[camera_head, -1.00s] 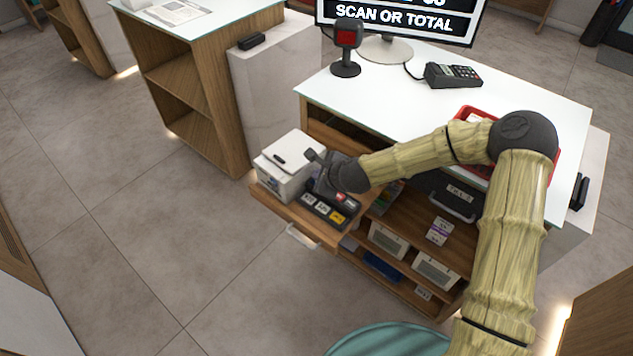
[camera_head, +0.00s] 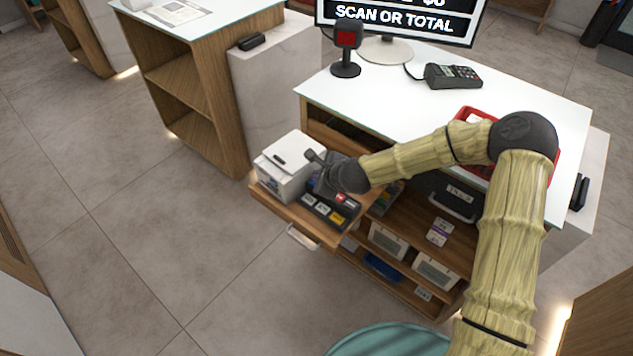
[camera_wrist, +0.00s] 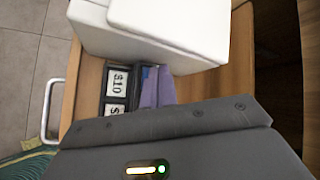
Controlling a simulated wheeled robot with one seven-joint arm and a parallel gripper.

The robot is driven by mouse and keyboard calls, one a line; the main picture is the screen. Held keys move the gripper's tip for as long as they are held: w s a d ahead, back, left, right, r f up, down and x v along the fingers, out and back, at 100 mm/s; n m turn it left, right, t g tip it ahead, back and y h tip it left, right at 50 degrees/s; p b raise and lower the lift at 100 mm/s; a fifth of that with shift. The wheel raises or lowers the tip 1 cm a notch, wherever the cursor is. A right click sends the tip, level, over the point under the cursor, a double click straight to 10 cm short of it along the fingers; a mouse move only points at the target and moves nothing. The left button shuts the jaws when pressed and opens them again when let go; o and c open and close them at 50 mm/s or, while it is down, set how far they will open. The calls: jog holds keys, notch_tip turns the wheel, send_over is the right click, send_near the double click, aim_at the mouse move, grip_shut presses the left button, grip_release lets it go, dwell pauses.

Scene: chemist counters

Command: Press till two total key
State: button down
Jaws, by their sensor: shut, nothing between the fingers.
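The till key block (camera_head: 329,211) is a dark panel on a pulled-out wooden shelf, with white keys, a yellow key and a red key. Its labels are too small to read in the head view. My dark grey gripper (camera_head: 328,184) is shut and empty, above the back of the key block, beside the white printer (camera_head: 283,176). It covers part of the panel. The till screen (camera_head: 400,22) reads "SCAN OR TOTAL".
A scanner (camera_head: 346,55), a card terminal (camera_head: 453,76) and a red tray (camera_head: 467,112) are on the white counter (camera_head: 400,100) above. The shelf (camera_head: 275,213) has a metal handle (camera_head: 303,237) in front. Open floor lies to the left.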

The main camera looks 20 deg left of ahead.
dwell(0.6)
jog(key=shift+f+b, duration=0.35)
jog(key=shift+f, duration=0.1)
jog(key=shift+f+b, duration=0.3)
jog(key=shift+f, duration=0.05)
dwell(0.6)
jog(key=shift+r, duration=0.1)
jog(key=shift+r+p, duration=0.7)
jog(key=shift+r+p, duration=2)
jog(key=shift+r, duration=0.55)
